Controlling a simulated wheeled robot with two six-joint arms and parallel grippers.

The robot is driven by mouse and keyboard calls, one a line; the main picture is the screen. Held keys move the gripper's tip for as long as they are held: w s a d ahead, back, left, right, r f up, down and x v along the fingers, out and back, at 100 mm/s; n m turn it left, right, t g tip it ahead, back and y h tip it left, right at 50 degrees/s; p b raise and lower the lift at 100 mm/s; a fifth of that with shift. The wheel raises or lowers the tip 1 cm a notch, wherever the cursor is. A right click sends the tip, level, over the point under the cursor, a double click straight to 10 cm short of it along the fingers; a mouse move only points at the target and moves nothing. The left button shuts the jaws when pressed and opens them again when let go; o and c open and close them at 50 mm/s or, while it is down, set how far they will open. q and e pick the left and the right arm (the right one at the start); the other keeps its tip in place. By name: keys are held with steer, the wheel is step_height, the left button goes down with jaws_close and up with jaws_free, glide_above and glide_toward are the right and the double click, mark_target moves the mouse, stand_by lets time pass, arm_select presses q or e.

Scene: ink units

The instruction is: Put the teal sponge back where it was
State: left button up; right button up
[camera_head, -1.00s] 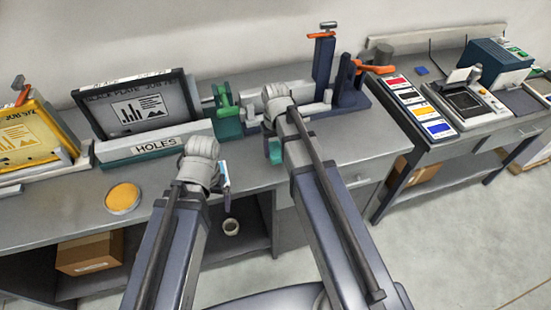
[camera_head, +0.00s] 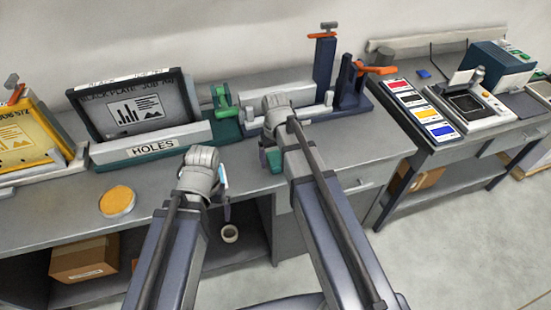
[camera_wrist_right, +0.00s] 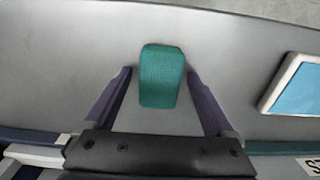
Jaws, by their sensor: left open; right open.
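The teal sponge (camera_wrist_right: 162,76) lies on the grey bench top in the right wrist view, between the two fingers of my open right gripper (camera_wrist_right: 163,85). A gap shows on each side of it, so the fingers do not grip it. In the head view the sponge (camera_head: 274,159) shows as a small teal patch at the bench's front part, partly hidden by my right wrist. My left gripper (camera_head: 226,203) is open near the bench's front edge, left of the sponge, its fingers mostly hidden behind its wrist.
A pale-blue panel with a white frame (camera_wrist_right: 298,85) lies beside the sponge. A black plate (camera_head: 138,108) in a holder marked HOLES and a round orange-topped tin (camera_head: 117,201) are to the left. Bench right of the sponge is clear.

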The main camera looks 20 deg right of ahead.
mark_target(276, 158)
step_height(276, 158, up, 12)
steer(key=p, duration=1.2)
stand_by(1.1)
